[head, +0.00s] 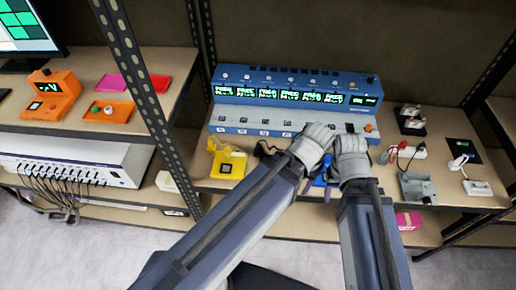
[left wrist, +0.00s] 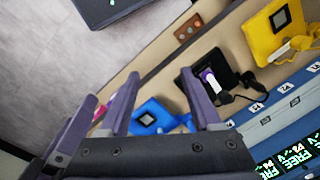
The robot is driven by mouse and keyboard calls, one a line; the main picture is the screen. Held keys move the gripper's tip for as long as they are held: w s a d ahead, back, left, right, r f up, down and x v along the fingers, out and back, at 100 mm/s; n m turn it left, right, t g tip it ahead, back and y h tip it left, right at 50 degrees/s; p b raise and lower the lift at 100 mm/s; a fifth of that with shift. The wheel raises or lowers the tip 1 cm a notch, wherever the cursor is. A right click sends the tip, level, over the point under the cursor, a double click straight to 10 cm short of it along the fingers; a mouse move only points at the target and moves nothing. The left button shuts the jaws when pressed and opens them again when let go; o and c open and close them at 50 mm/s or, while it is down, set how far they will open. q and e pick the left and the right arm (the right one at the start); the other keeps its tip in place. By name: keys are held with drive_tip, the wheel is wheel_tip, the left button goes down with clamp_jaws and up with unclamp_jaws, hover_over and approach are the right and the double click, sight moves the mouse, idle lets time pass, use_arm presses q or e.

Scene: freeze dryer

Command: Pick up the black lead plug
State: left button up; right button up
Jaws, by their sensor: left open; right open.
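A black lead plug with its cable (left wrist: 240,96) lies at a black holder (left wrist: 190,92) in the left wrist view; a white and purple piece (left wrist: 211,80) sits on that holder. In the head view, the black holder and lead (head: 264,148) show just left of my left gripper (head: 316,142). In the left wrist view, my left gripper's open fingers (left wrist: 160,85) reach toward the blue holder (left wrist: 150,116) and the black holder, with nothing seen between them. My right gripper (head: 350,146) is open beside the left; its fingertips are mostly hidden.
A yellow holder (head: 228,160) stands left of the black one. A blue instrument with several green displays (head: 294,92) stands behind. A metal post (head: 150,95) divides the shelves at left.

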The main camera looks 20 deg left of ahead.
use_arm(q)
drive_tip(key=shift+c, duration=0.3)
drive_tip(key=w+a, duration=0.2)
drive_tip(key=w, duration=0.1)
drive_tip(key=w+a+f+n+b, duration=0.1)
drive_tip(key=w+a, duration=0.2)
drive_tip(key=w+a+n, duration=0.1)
drive_tip(key=w+a, duration=0.1)
drive_tip(key=w, duration=0.1)
drive_tip(key=shift+a+f, duration=0.25)
drive_tip(key=shift+c, duration=0.2)
drive_tip(key=n+h+b, duration=0.1)
drive_tip(key=n, duration=0.1)
hover_over(258, 145)
drive_tip(key=shift+s+a+f, duration=0.25)
drive_tip(key=shift+f, duration=0.3)
wheel_tip(258, 145, down, 3)
drive_tip(key=b, duration=0.3)
drive_tip(key=shift+r, duration=0.2)
drive_tip(key=shift+d, duration=0.1)
drive_tip(key=shift+f, duration=0.1)
drive_tip(key=f+b, duration=0.5)
drive_tip(key=shift+w+d, duration=0.15)
drive_tip(key=shift+w, duration=0.2)
